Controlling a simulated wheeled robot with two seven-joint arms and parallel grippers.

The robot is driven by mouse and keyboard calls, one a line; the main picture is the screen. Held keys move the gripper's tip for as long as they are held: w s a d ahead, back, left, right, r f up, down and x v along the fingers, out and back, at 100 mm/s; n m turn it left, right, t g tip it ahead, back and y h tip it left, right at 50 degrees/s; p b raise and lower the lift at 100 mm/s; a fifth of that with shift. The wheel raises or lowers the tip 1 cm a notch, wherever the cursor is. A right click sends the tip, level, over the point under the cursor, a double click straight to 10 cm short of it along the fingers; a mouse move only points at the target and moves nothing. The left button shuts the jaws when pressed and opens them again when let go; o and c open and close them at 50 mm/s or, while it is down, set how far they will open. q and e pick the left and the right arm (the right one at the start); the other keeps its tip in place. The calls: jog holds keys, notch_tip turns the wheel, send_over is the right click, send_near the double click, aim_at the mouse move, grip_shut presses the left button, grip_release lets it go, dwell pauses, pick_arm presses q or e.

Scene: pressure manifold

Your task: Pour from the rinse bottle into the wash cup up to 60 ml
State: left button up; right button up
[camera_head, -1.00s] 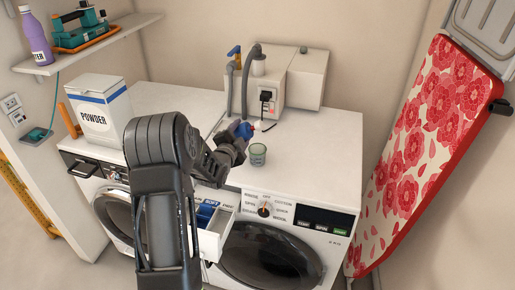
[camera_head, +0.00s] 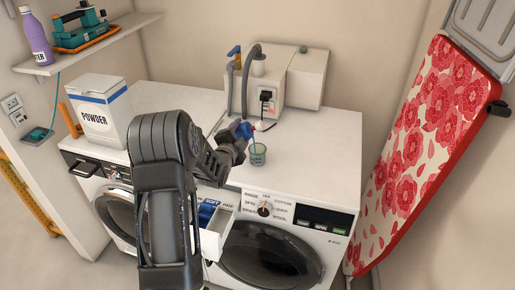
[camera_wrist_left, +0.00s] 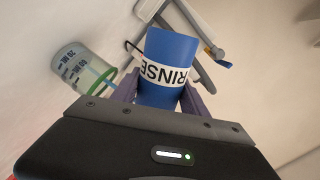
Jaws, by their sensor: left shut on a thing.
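My left gripper (camera_head: 236,139) is shut on the blue rinse bottle (camera_head: 244,130), which is tilted with its white tip over the cup side. In the left wrist view the bottle (camera_wrist_left: 168,62) shows a white RINSE label between the fingers. The clear wash cup (camera_head: 258,156) stands upright on the white top, just right of and below the bottle. A thin blue stream shows between bottle and cup. In the left wrist view the cup (camera_wrist_left: 82,72) has dark markings and a green ring; its exact liquid level cannot be read. My right gripper is not in view.
A white box unit (camera_head: 281,78) with hoses and a plug stands behind the cup. A POWDER box (camera_head: 100,108) stands at left. An open detergent drawer (camera_head: 215,232) juts out below. The top right of the cup is clear; an ironing board (camera_head: 425,140) leans at right.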

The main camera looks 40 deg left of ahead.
pick_arm(q)
jog(key=shift+f+m+p, duration=0.25)
jog(key=shift+m+p, duration=0.35)
dwell(1.5)
jog(key=n+b, duration=0.1)
jog(key=b, duration=0.1)
jog(key=f+n+b, duration=0.1)
jog(key=n+b, duration=0.1)
jog(key=b, duration=0.1)
jog(key=n+b, duration=0.1)
jog(key=b, duration=0.2)
jog(key=shift+s+a+f, duration=0.1)
jog(key=shift+a+f, duration=0.1)
jog(key=shift+f, duration=0.1)
jog(key=shift+a+r+n+t+h+b, duration=0.1)
jog(key=shift+r+n+t+h+b, duration=0.3)
jog(key=shift+n, duration=0.3)
jog(key=shift+r+p, duration=0.3)
jog(key=shift+r, duration=0.15)
jog(key=shift+f, duration=0.1)
